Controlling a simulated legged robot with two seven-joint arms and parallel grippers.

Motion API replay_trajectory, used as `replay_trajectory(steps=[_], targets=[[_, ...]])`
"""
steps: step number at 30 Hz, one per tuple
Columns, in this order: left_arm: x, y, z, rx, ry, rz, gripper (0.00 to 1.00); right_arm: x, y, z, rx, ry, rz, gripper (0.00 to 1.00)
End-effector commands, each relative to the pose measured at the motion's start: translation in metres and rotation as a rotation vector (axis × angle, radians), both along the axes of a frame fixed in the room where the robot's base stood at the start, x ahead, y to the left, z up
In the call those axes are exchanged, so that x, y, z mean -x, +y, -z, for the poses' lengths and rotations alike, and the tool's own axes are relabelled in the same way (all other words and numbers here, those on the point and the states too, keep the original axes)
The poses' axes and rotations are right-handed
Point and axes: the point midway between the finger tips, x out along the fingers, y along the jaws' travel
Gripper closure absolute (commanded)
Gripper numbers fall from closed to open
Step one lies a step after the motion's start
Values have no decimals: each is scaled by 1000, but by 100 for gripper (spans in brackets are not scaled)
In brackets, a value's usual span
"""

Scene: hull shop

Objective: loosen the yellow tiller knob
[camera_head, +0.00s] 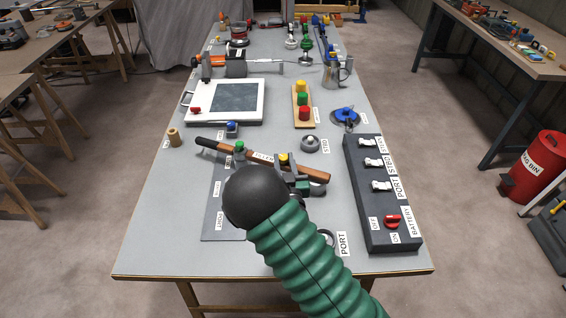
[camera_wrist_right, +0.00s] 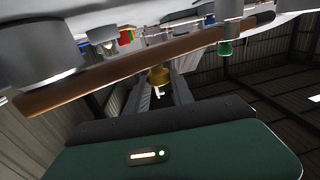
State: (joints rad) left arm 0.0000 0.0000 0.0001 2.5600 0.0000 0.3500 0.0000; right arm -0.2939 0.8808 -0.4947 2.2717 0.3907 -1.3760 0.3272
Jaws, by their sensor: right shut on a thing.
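The yellow tiller knob (camera_head: 283,156) sits by the brown wooden tiller bar (camera_head: 315,174), which lies across the middle of the bench. In the right wrist view the yellow knob (camera_wrist_right: 158,77) is between the two grey fingers of my right gripper (camera_wrist_right: 157,88), just below the bar (camera_wrist_right: 120,70). The gripper (camera_head: 283,162) is shut on the knob. Its body is partly hidden in the head view behind my dark wrist ball and green sleeve. A green knob (camera_head: 240,147) is farther left along the bar. My left gripper is not in view.
A dark switch panel (camera_head: 377,207) with a red battery knob (camera_head: 392,221) is at the right. A white framed hatch (camera_head: 257,103), a board of coloured buttons (camera_head: 295,118) and a blue-topped fitting (camera_head: 345,115) stand farther back. The bench's front left is clear.

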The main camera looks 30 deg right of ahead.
Motion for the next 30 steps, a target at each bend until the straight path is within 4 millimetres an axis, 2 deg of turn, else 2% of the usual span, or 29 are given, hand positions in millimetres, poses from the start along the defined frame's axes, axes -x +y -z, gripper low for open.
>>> replay_trajectory(steps=[13, 30], targets=[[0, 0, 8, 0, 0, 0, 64, 1, -3, 3, -2, 4, -254, 100], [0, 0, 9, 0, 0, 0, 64, 1, -2, 2, -1, 6, -302, 100]])
